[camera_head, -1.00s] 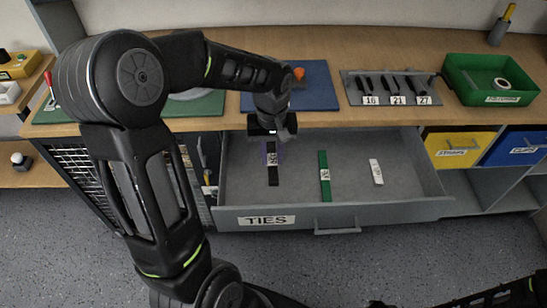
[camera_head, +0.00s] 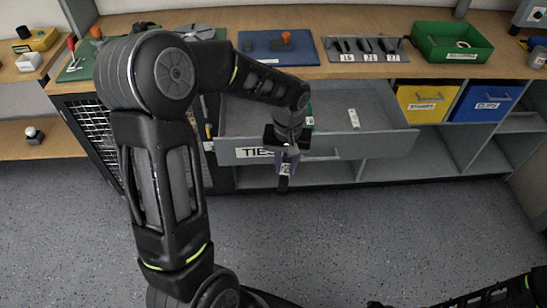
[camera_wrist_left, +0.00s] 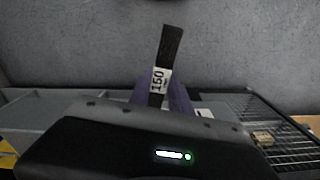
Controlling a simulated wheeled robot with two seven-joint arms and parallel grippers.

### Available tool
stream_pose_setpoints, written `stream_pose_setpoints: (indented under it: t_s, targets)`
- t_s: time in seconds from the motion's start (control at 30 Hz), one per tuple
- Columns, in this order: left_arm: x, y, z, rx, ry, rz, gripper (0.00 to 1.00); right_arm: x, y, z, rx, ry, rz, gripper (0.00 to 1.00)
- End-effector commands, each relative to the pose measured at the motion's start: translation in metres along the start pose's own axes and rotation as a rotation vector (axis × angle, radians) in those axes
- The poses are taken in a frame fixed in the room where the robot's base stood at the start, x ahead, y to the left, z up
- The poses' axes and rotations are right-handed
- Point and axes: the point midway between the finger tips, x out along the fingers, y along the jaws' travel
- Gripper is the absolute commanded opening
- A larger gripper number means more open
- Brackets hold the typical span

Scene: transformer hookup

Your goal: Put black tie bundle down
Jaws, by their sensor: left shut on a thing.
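The black tie bundle (camera_head: 284,182) hangs from my left gripper (camera_head: 287,160), in front of the open TIES drawer (camera_head: 385,143) and above the floor. In the left wrist view the black tie bundle (camera_wrist_left: 172,45) shows a white label reading 150. There the purple fingers of my left gripper (camera_wrist_left: 160,92) are shut on it. The white tie bundle (camera_head: 354,118) lies in the drawer. The green tie bundle (camera_head: 309,120) is mostly hidden behind my left gripper. My right gripper is not in view; only part of my right arm shows at the bottom right.
The wooden worktop (camera_head: 300,72) above the drawer carries a blue mat (camera_head: 262,52), a grey holder with numbered slots (camera_head: 365,50) and a green bin (camera_head: 430,40). Yellow (camera_head: 425,105) and blue (camera_head: 480,103) drawers sit at the right. The grey floor (camera_head: 350,230) in front is clear.

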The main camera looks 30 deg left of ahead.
Motion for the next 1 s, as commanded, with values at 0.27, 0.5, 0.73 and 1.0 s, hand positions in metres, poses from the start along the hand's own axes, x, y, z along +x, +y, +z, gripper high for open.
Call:
stream_pose_setpoints:
  t_s: [0.27, 0.5, 0.73, 1.0]
  targets:
    - [0.060, 0.048, 0.001, 0.220, -0.003, 0.000, 0.00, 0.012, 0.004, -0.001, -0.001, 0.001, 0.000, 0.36]
    - [0.106, 0.085, 0.008, 0.399, -0.002, 0.006, 0.00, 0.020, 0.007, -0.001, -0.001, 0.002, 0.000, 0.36]
    - [0.116, 0.095, 0.011, 0.446, 0.000, 0.009, 0.00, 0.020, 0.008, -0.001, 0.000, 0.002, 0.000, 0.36]
    - [0.116, 0.095, 0.011, 0.444, 0.000, 0.009, 0.00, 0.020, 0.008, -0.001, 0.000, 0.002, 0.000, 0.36]
